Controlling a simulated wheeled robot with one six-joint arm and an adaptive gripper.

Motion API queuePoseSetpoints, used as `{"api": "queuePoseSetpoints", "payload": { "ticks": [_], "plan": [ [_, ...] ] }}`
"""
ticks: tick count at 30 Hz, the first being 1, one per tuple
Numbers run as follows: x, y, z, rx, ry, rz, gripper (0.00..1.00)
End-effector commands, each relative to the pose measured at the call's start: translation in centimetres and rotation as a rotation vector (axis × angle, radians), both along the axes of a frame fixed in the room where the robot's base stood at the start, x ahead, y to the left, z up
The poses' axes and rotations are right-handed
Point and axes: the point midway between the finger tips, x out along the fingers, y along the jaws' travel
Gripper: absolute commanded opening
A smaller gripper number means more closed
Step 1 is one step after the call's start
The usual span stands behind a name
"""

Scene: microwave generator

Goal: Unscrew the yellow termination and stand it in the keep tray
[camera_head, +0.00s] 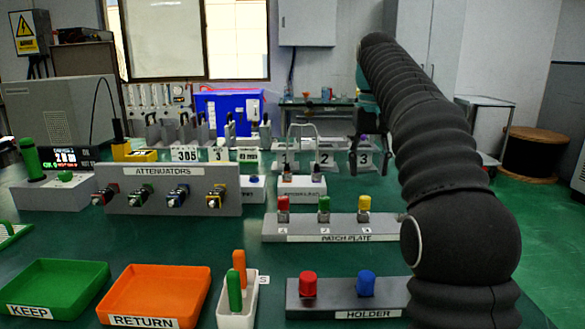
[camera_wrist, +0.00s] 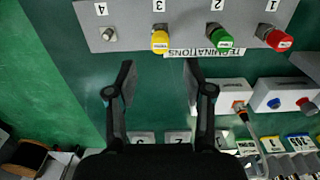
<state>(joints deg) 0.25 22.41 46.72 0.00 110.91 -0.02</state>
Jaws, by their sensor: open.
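The yellow termination (camera_head: 364,203) stands upright on the grey plate (camera_head: 320,228) labelled PATCH PLATE, right of a green and a red one. In the wrist view, the yellow termination (camera_wrist: 160,40) sits at position 3, with position 4 beside it bare. My gripper (camera_wrist: 160,78) is open and empty. Its two fingers lie below the yellow termination in that picture, apart from it. In the head view my gripper (camera_head: 366,135) hangs beyond the plate, partly hidden by my arm. The green KEEP tray (camera_head: 55,284) is empty at the front left.
An orange RETURN tray (camera_head: 160,290) and a white holder (camera_head: 238,318) with green and orange sticks stand right of the KEEP tray. A grey HOLDER block (camera_head: 335,300) bears red and blue caps. The ATTENUATORS panel (camera_head: 170,205) stands behind. Green table is bare between them.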

Motion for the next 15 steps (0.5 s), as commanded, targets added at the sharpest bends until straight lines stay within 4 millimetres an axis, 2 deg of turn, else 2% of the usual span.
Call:
{"api": "queuePoseSetpoints", "payload": {
  "ticks": [8, 15],
  "plan": [
    [0.0, 0.1, -0.6, 0.0, 0.001, 0.002, 0.52],
    [-0.1, 0.2, -3.2, 0.0, 0.003, 0.004, 0.52]
  ]
}}
